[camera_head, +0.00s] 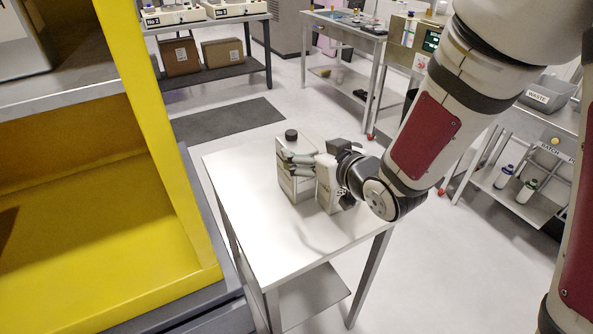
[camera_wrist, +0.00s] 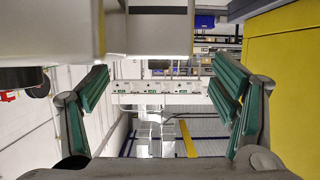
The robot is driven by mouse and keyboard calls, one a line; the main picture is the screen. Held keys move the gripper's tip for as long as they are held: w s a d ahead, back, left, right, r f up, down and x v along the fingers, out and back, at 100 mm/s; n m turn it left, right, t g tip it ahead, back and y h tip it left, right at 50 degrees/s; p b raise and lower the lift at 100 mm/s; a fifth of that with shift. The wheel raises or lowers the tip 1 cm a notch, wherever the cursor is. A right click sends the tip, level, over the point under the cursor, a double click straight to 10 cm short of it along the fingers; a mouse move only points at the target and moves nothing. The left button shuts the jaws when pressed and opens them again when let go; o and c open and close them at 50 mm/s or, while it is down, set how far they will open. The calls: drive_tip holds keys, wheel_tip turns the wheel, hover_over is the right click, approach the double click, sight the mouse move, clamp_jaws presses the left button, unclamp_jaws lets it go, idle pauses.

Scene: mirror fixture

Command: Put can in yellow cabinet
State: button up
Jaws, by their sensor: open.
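A pale grey can (camera_head: 291,180) with a black cap stands upright on the white table in the head view. A second pale, box-shaped can (camera_head: 327,187) stands close to its right, partly covered by my gripper. My gripper (camera_head: 299,163) is low over the table, with its fingers open beside the capped can; I cannot tell whether they touch it. In the wrist view the green-padded fingers of my gripper (camera_wrist: 165,88) are spread wide, with pale can-like surfaces (camera_wrist: 50,30) along the top edge. The yellow cabinet (camera_head: 165,130) stands open at the left, its lower compartment bare near the front.
The white table (camera_head: 262,240) is clear at its front and left. A narrow gap separates it from the cabinet's grey base (camera_head: 190,312). Behind are a bench with cardboard boxes (camera_head: 180,57) and a dark mat (camera_head: 228,120). A cart with bottles (camera_head: 504,177) stands at right.

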sight(297, 144)
drive_tip(key=shift+x, duration=2.9)
drive_tip(key=shift+w+r, duration=0.1)
drive_tip(key=shift+c, duration=0.2)
drive_tip(key=c, duration=1.8)
drive_tip(key=shift+r, duration=0.1)
clamp_jaws()
